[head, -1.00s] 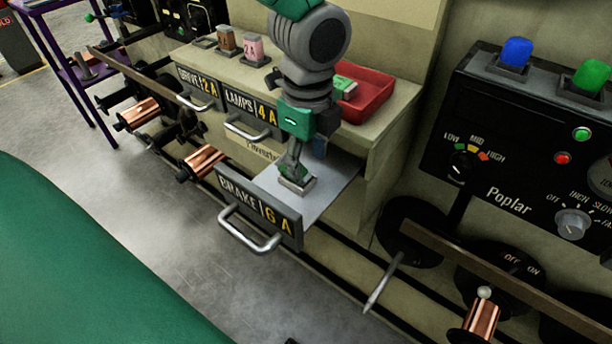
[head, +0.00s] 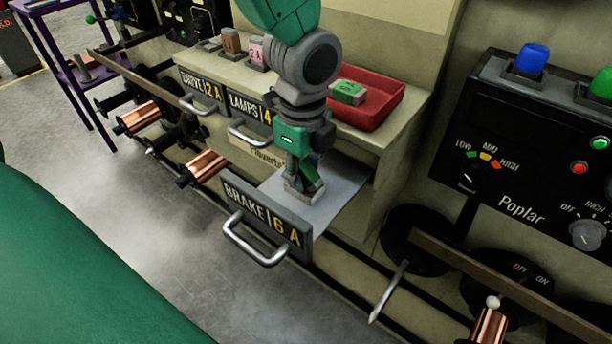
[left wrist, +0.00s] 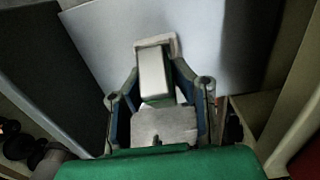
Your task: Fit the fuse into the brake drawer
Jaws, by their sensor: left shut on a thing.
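In the left wrist view, the left gripper (left wrist: 158,92) is shut on a fuse (left wrist: 154,76) with a pale face and green side. The fuse's far end overlaps the pale socket rim (left wrist: 171,42); I cannot tell how deep it sits. In the head view the gripper hides the fuse. My right gripper is not in view.
A red tray (head: 378,112) with a green fuse (head: 347,92) stands on the cabinet top. A brown fuse (head: 231,41) and a pink fuse (head: 257,50) stand behind. The DRIVE (head: 201,90) and LAMPS (head: 246,113) drawers are beside. A black control panel (head: 510,165) is at right.

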